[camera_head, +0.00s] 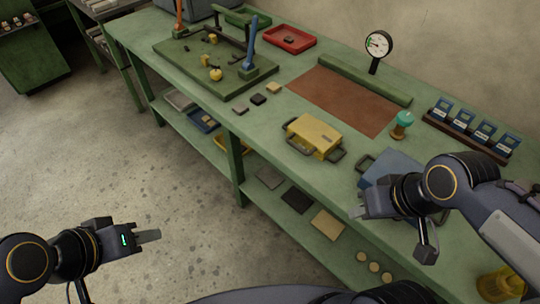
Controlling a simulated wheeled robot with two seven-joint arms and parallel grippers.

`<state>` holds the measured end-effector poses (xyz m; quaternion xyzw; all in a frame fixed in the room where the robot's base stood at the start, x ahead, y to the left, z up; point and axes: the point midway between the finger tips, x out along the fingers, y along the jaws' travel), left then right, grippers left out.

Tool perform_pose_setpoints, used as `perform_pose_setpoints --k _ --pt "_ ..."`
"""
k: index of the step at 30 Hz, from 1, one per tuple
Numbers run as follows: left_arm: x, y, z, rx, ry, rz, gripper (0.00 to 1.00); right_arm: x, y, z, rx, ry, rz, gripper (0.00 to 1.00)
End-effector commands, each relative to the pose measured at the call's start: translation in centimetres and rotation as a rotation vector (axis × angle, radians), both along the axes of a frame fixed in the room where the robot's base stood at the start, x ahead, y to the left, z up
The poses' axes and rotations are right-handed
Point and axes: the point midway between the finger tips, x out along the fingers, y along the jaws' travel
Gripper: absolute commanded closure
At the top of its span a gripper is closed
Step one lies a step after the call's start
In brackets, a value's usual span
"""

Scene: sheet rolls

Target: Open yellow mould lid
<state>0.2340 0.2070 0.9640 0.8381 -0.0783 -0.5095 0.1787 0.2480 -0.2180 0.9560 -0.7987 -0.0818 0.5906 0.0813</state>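The yellow mould (314,136) lies on the green workbench, its lid shut. It has a dark handle at its left end, another at its right end and a latch on its upper face. My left gripper (152,236) is over the floor at the lower left, away from the bench; I cannot tell whether its fingers are apart. My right gripper (360,212) is above the near edge of the bench, beside a blue mould (396,167), below and to the right of the yellow one. It touches neither visibly, and its finger gap cannot be made out.
A brown mat (343,100) and green bar (352,80) lie behind the yellow mould. A dial gauge (378,44), a teal-topped bottle (402,124) and a rack of blue cards (471,126) stand to the right. A green fixture board (195,67) and red tray (290,39) lie further left.

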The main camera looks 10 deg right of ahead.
Motion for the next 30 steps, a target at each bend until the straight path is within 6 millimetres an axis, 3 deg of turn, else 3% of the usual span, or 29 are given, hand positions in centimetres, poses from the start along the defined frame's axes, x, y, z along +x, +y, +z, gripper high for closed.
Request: perform_pose_setpoints --k 1,11,17,21,24,30 --pt "0.0 0.0 -1.2 0.000 0.000 0.000 0.64 0.4 -0.1 -1.3 -0.029 0.025 0.027 0.72" --pt "0.0 0.0 -6.0 0.000 0.000 0.000 0.64 4.5 -1.5 -6.6 -0.338 0.163 0.181 0.72" --pt "0.0 0.0 -11.4 0.000 0.000 0.000 0.64 10.9 -0.8 -10.8 -0.751 0.184 0.292 0.72" --pt "0.0 0.0 -14.8 0.000 0.001 0.000 0.64 16.2 2.2 -11.9 -1.097 0.087 0.327 0.72" --pt "0.0 0.0 -16.6 0.000 0.000 0.000 0.64 19.0 5.4 -11.8 -1.293 -0.018 0.329 0.72" --pt "0.0 0.0 -18.7 0.000 0.000 0.000 0.64 21.6 11.1 -11.0 -1.541 -0.217 0.310 0.72"
